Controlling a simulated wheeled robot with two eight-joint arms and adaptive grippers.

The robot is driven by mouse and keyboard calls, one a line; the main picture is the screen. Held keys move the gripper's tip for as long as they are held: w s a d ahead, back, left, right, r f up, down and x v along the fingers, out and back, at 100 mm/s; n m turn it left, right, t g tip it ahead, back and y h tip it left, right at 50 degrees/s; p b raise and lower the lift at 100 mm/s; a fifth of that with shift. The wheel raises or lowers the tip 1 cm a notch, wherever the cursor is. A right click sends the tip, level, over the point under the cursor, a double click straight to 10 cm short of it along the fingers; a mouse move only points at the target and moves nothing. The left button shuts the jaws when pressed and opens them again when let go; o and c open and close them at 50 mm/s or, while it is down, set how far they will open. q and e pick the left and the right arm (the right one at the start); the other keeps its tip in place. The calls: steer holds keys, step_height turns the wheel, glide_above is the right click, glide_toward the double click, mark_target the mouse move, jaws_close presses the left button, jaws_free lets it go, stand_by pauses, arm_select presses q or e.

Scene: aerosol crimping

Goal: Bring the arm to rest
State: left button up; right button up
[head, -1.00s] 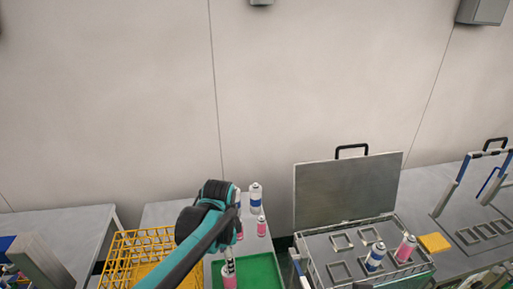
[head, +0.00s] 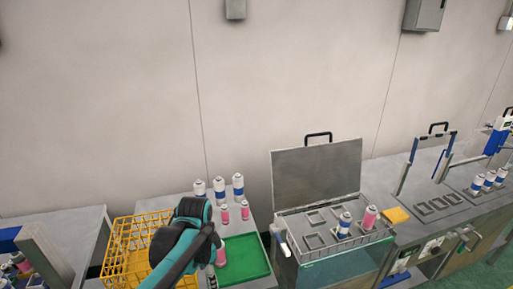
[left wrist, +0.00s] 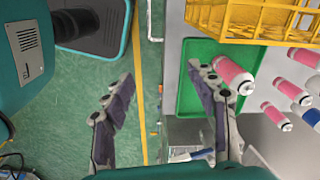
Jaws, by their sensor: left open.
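My left arm comes in from the bottom of the head view, and its dark wrist hides part of the yellow basket. My left gripper shows in the left wrist view (left wrist: 162,88) with its two fingers wide apart and nothing between them. Green floor and a yellow line lie below the gap. A pink can (head: 221,254) stands at the left side of the green tray (head: 250,262). In the left wrist view the pink can (left wrist: 235,74) is beside the right-hand finger, outside the gap; whether they touch I cannot tell. My right gripper is not in view.
The yellow wire basket (head: 118,262) is left of my arm. White-blue cans (head: 219,188) and pink cans (head: 245,211) stand behind the tray. An open-lidded box (head: 317,174) holds two cans, with a yellow block (head: 396,214) beside it. Most of the green tray is bare.

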arm_select(q)
steer(key=s+a+f+n+t+b, duration=0.1)
steer(key=s+a+n+t+b, duration=0.2)
steer(key=s+n+t, duration=0.3)
steer(key=s+a+n, duration=0.1)
steer(key=s+n, duration=0.2)
steer(key=n, duration=0.3)
steer(key=shift+t, duration=0.4)
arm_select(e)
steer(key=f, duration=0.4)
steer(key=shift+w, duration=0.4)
arm_select(q)
steer(key=shift+o, duration=0.5)
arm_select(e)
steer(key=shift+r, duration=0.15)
